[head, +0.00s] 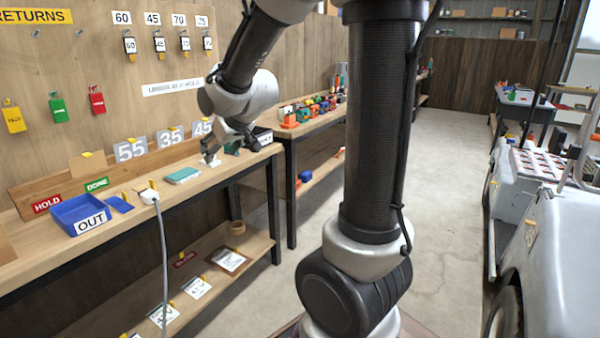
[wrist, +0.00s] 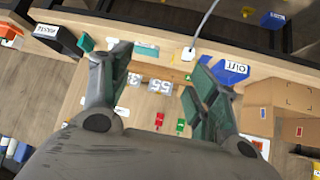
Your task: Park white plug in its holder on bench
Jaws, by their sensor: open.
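The white plug (head: 149,196) is at the front edge of the wooden bench (head: 215,176), with its grey cable hanging down toward the floor. A small yellow-tipped piece stands right behind it; I cannot tell whether this is the holder or whether the plug is seated in it. The plug also shows in the wrist view (wrist: 188,54), at the bench edge, with its cable running upward. My gripper (head: 212,157) is over the bench, right of the plug and apart from it. In the wrist view my gripper (wrist: 160,63) is open, with nothing between its fingers.
A blue OUT tray (head: 82,214) and a small blue pad (head: 120,204) lie left of the plug. A teal block (head: 183,175) lies between plug and gripper. A dark box (head: 262,137) stands right of the gripper. A lower shelf (head: 215,280) holds papers and a tape roll.

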